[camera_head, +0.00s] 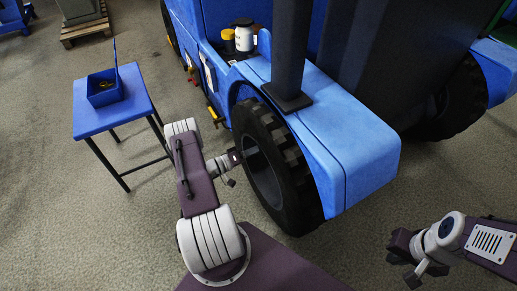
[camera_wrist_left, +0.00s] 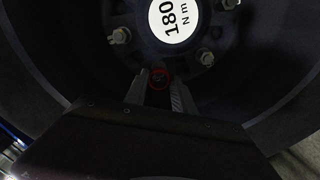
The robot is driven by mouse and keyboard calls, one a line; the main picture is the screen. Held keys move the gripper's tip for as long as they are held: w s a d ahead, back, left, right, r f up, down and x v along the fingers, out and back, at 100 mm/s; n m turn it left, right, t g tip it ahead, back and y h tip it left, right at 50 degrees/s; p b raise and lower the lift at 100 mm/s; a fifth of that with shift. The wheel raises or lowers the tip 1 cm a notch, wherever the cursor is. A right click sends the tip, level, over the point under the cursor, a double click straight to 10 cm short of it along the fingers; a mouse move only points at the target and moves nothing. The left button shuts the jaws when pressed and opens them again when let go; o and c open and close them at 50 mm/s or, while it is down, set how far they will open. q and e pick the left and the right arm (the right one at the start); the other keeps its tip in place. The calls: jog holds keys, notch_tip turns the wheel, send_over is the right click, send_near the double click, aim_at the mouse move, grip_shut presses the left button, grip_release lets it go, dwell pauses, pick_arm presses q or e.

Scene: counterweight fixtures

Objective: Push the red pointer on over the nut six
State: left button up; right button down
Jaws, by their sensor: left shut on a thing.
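The wheel hub fills the top of the left wrist view, with a round white label (camera_wrist_left: 174,19) reading 180 Nm and several nuts around it, such as a left nut (camera_wrist_left: 120,36) and a right nut (camera_wrist_left: 207,57). My left gripper (camera_wrist_left: 160,84) is shut on the small red pointer (camera_wrist_left: 160,71), a red ring at the fingertips below the hub. Whether the ring is around a nut is too dark to tell. In the head view my left gripper (camera_head: 236,157) reaches into the wheel (camera_head: 268,172). My right gripper (camera_head: 400,259) is away at the lower right; its fingers are unclear.
The blue vehicle's fender (camera_head: 345,135) overhangs the wheel. A yellow jar (camera_head: 228,40) and a white jar (camera_head: 244,38) stand on its ledge. A blue table (camera_head: 100,122) with an open blue box (camera_head: 105,95) stands at left. The floor between table and wheel is mostly clear.

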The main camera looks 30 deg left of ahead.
pick_arm(q)
jog(key=shift+w+d, duration=0.1)
jog(key=shift+w+d, duration=0.15)
jog(key=shift+w, duration=0.15)
jog(key=shift+w+d, duration=0.15)
jog(key=shift+w, duration=0.05)
dwell(0.5)
jog(key=shift+x, duration=1.2)
dwell(0.9)
jog(key=o, duration=1.1)
jog(key=shift+c, duration=0.2)
